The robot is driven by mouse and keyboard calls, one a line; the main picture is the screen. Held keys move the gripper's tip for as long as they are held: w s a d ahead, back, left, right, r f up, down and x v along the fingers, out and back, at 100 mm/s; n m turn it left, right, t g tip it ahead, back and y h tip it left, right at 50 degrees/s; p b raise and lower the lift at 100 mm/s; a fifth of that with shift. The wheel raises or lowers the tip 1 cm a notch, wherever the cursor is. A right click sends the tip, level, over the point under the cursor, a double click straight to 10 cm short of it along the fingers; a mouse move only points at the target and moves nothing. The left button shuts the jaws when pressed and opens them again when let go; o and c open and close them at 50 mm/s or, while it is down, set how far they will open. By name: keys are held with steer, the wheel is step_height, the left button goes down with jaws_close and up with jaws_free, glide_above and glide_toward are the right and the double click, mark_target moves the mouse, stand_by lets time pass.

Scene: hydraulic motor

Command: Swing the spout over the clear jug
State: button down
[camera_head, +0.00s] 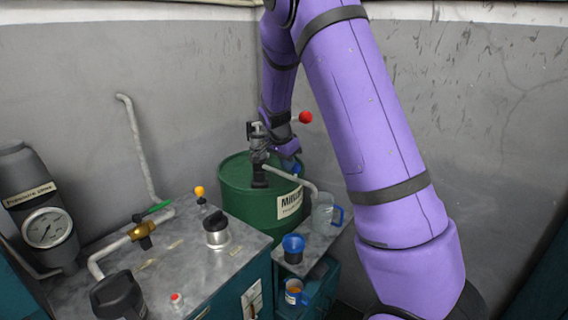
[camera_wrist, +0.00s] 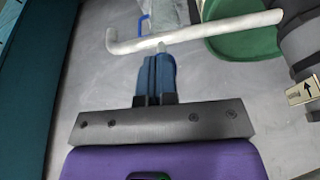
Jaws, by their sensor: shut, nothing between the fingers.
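The spout (camera_head: 290,176) is a pale bent pipe running from the dark pump on the green drum (camera_head: 240,205) toward the clear jug (camera_head: 322,218). Its down-bent end appears near the jug's left rim; I cannot tell whether it is over the opening. The jug has a blue handle and stands on a grey shelf. In the wrist view the spout (camera_wrist: 200,32) crosses the top, with the jug (camera_wrist: 166,14) partly behind it. My gripper (camera_wrist: 160,48) is shut and empty, its blue fingertips right at the spout's side; contact is unclear. It also shows in the head view (camera_head: 297,168).
A blue-topped container (camera_head: 293,246) stands on the shelf near the jug, and a blue mug (camera_head: 296,292) sits lower. The pump lever has a red knob (camera_head: 305,117).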

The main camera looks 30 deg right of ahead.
steer(key=shift+w+d, duration=0.1)
steer(key=shift+d, duration=1.05)
steer(key=shift+a, duration=0.1)
